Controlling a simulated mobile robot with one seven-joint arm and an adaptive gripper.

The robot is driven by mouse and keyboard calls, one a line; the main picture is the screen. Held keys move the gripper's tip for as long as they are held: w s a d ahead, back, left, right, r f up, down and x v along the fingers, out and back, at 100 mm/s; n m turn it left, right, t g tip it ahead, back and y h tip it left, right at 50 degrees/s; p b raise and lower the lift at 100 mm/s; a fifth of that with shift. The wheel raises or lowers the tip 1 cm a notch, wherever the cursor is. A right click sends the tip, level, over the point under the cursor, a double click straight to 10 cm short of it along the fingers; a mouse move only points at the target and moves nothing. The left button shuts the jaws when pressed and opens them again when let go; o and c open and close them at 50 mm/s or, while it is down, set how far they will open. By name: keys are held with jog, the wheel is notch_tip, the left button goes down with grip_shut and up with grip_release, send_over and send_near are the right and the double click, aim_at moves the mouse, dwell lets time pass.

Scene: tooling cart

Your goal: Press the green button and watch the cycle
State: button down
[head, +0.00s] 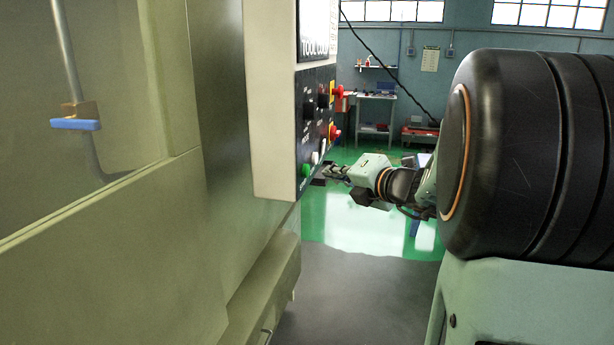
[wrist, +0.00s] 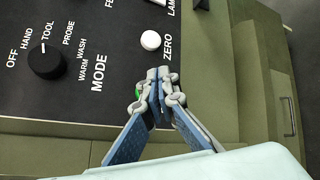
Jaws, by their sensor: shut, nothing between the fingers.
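The green button (head: 306,170) is at the lower edge of the black control panel (head: 311,115), below a white button (head: 315,158). In the wrist view a sliver of the green button (wrist: 138,91) shows at the left of my fingers, which hide most of it. My gripper (head: 326,172) is shut and empty, its fingertips pointing at the panel beside the green button. In the wrist view the closed fingertips (wrist: 158,76) lie over the panel near the "ZERO" label. I cannot tell whether they touch the button.
A black mode knob (wrist: 46,60) and the white button (wrist: 151,40) are close by on the panel. Red knobs (head: 334,131) stand out at its right side. The olive machine body (head: 130,250) fills the left. Green floor (head: 370,228) lies open beyond my arm.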

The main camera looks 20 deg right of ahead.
aim_at(309, 171)
jog(key=shift+w+a, duration=0.55)
jog(key=shift+a, duration=0.25)
jog(key=shift+a, duration=0.1)
dwell(0.8)
jog(key=shift+w+a, duration=0.25)
jog(key=shift+a, duration=0.05)
jog(key=shift+w+a, duration=0.3)
jog(key=shift+a, duration=0.35)
dwell(1.4)
jog(key=shift+d, duration=0.15)
jog(key=shift+s+d, duration=0.5)
jog(key=shift+d, duration=0.15)
